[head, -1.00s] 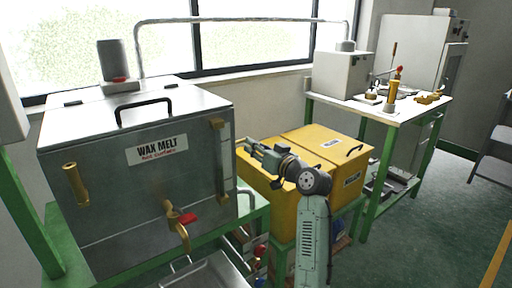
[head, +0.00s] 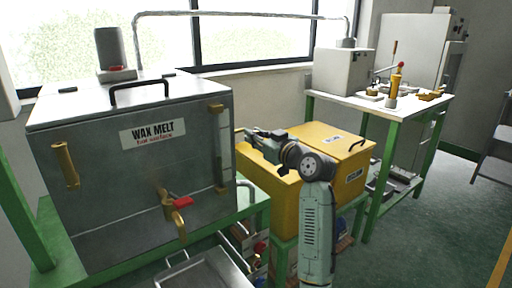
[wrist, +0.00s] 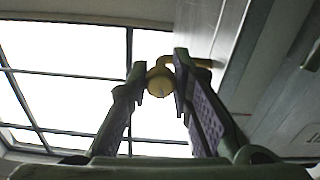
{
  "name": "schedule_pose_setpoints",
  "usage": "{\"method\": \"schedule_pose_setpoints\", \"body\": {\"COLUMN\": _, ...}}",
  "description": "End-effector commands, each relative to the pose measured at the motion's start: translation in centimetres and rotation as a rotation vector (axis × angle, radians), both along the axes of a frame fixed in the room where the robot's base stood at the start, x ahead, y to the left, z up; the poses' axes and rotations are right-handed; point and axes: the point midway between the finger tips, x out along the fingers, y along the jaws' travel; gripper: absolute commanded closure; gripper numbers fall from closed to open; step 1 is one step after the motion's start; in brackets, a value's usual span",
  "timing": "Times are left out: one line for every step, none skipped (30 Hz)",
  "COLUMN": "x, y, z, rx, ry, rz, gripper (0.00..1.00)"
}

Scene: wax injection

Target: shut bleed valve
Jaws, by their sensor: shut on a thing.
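My gripper (head: 247,134) reaches left to the right side of the wax melt tank (head: 90,190), above the yellow box. In the wrist view, its two fingers (wrist: 160,72) are closed on a round brass knob (wrist: 160,87), taken here as the bleed valve. A short brass stem joins the knob to a grey wall at right. In the head view the knob is mostly hidden by my gripper and the tank. I cannot tell the valve's turned position.
A yellow box (head: 330,190) stands right beneath my arm. A brass tap with a red handle (head: 183,202) is on the tank front above a metal tray (head: 205,270). A white table (head: 425,108) with tools stands at the back right.

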Motion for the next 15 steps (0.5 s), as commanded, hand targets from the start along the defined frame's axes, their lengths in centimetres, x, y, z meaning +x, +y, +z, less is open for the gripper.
{"method": "schedule_pose_setpoints", "body": {"x": -0.02, "y": 0.05, "z": -0.75, "rx": -0.037, "ry": -0.028, "rz": 0.001, "gripper": 1.0}}
{"method": "schedule_pose_setpoints", "body": {"x": -0.02, "y": 0.03, "z": -0.75, "rx": -0.06, "ry": -0.045, "rz": 0.001, "gripper": 1.0}}
{"method": "schedule_pose_setpoints", "body": {"x": -0.03, "y": 0.04, "z": -0.7, "rx": -0.092, "ry": -0.066, "rz": 0.001, "gripper": 1.0}}
{"method": "schedule_pose_setpoints", "body": {"x": -0.03, "y": 0.03, "z": -0.7, "rx": -0.114, "ry": -0.083, "rz": 0.001, "gripper": 1.0}}
{"method": "schedule_pose_setpoints", "body": {"x": -0.03, "y": 0.03, "z": -0.7, "rx": -0.137, "ry": -0.099, "rz": 0.001, "gripper": 1.0}}
{"method": "schedule_pose_setpoints", "body": {"x": -0.05, "y": 0.03, "z": -0.64, "rx": -0.168, "ry": -0.122, "rz": 0.001, "gripper": 1.0}}
{"method": "schedule_pose_setpoints", "body": {"x": -0.03, "y": 0.03, "z": -0.63, "rx": -0.192, "ry": -0.139, "rz": 0.001, "gripper": 1.0}}
{"method": "schedule_pose_setpoints", "body": {"x": -0.03, "y": 0.02, "z": -0.64, "rx": -0.214, "ry": -0.155, "rz": 0.001, "gripper": 1.0}}
{"method": "schedule_pose_setpoints", "body": {"x": -0.02, "y": 0.02, "z": -0.61, "rx": -0.244, "ry": -0.177, "rz": 0.001, "gripper": 1.0}}
{"method": "schedule_pose_setpoints", "body": {"x": -0.02, "y": 0.02, "z": -0.58, "rx": -0.267, "ry": -0.194, "rz": 0.001, "gripper": 1.0}}
{"method": "schedule_pose_setpoints", "body": {"x": -0.02, "y": 0.01, "z": -0.59, "rx": -0.291, "ry": -0.211, "rz": 0.001, "gripper": 1.0}}
{"method": "schedule_pose_setpoints", "body": {"x": -0.01, "y": 0.01, "z": -0.6, "rx": -0.321, "ry": -0.232, "rz": 0.002, "gripper": 1.0}}
{"method": "schedule_pose_setpoints", "body": {"x": -0.03, "y": 0.02, "z": -0.56, "rx": -0.345, "ry": -0.249, "rz": 0.002, "gripper": 1.0}}
{"method": "schedule_pose_setpoints", "body": {"x": -0.03, "y": 0.03, "z": -0.54, "rx": -0.369, "ry": -0.266, "rz": 0.002, "gripper": 1.0}}
{"method": "schedule_pose_setpoints", "body": {"x": -0.03, "y": 0.03, "z": -0.55, "rx": -0.399, "ry": -0.288, "rz": 0.002, "gripper": 1.0}}
